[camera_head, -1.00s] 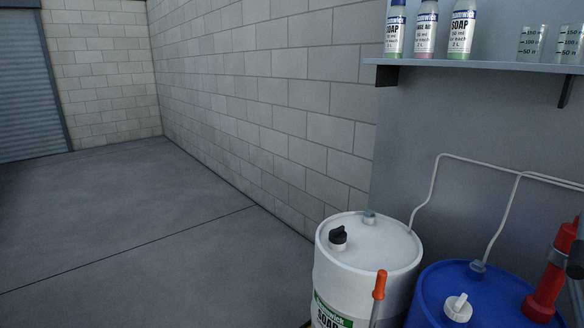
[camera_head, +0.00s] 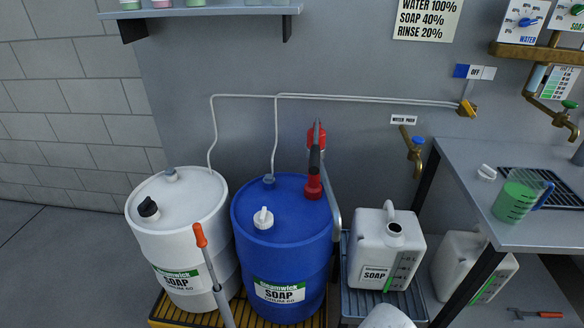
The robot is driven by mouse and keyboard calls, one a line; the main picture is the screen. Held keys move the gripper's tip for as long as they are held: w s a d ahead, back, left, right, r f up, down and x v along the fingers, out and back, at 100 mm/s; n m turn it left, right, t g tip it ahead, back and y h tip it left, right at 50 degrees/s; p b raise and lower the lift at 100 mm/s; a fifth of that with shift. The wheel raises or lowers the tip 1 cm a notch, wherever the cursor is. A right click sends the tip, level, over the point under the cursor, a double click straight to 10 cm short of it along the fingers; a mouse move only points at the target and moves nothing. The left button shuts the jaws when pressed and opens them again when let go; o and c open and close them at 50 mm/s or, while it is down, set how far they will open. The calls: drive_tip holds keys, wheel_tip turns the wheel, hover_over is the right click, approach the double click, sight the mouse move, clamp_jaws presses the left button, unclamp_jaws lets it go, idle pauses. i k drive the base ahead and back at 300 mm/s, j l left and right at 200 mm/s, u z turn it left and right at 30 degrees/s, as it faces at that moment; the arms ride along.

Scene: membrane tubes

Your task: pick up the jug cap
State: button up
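A small white cap (camera_head: 486,173) lies on the grey bench top at the right, near its left edge; it looks like the jug cap. A white jug (camera_head: 371,236) with a SOAP label stands low on a dark rack left of the bench, and its round mouth is open. A second white jug (camera_head: 484,268) stands under the bench, partly hidden by the bench leg. My gripper is not in view.
A green measuring cup (camera_head: 514,203) stands on the bench (camera_head: 455,160) right of the cap, by a black drain grate. A white drum (camera_head: 180,210) and a blue drum (camera_head: 280,240) stand left. An orange-handled rod (camera_head: 208,262) rises before them. A brass tap (camera_head: 415,150) is on the wall.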

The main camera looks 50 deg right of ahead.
sight(487, 174)
drive_tip(key=i+l+z, duration=0.15)
drive_tip(key=z, duration=1.1)
